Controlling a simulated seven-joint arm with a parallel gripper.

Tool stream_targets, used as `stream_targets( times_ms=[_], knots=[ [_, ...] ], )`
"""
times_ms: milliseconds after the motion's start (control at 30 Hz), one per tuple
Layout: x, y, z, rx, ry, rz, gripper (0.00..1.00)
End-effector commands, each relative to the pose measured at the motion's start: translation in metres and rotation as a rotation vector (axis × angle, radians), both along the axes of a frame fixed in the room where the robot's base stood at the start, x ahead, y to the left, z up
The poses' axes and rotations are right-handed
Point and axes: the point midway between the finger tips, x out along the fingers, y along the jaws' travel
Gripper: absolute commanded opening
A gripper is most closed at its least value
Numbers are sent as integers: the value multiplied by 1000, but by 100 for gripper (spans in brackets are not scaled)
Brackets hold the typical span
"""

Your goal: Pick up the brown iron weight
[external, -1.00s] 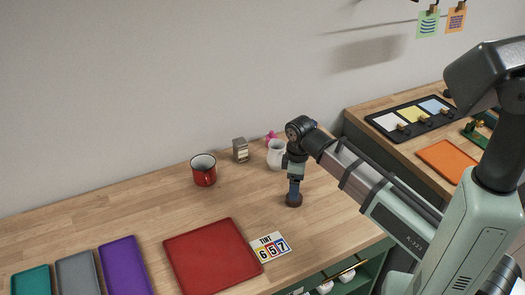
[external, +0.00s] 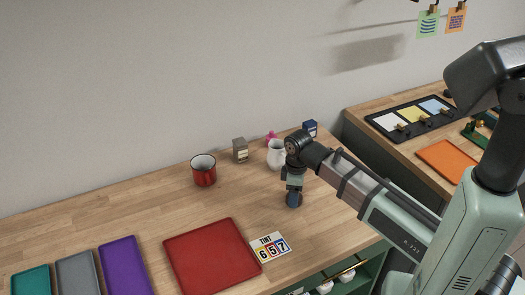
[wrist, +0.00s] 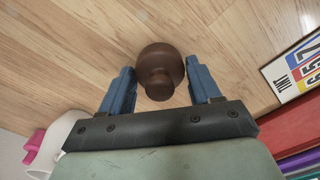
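The brown iron weight (wrist: 162,66) shows in the wrist view as a dark round body with a smaller round knob. It stands on the wooden counter. My gripper (wrist: 160,78) is open, with one blue finger on each side of the weight. There are gaps beside the knob; I cannot tell whether the fingertips touch the wider body. In the external view my gripper (external: 294,200) is low at the counter and its fingers hide most of the weight.
A tint card (external: 270,247) and a red tray (external: 212,258) lie at front left of my gripper. A white pitcher (external: 276,155), a pink item (external: 271,138), a blue box (external: 310,128), a grey tin (external: 240,150) and a red mug (external: 203,171) stand behind.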

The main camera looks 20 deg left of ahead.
Motion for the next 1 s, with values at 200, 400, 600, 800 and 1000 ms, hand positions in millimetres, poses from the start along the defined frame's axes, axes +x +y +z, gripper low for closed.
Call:
stream_targets(
  times_ms=[200, 400, 600, 800, 1000],
  knots=[
    [0, 0, 0, 0, 0, 0, 41],
    [0, 0, 0, 0, 0, 0, 22],
    [0, 0, 0, 0, 0, 0, 4],
    [0, 0, 1, 0, 0, 0, 4],
    [0, 1, 10, 2, -1, 0, 4]
  ],
)
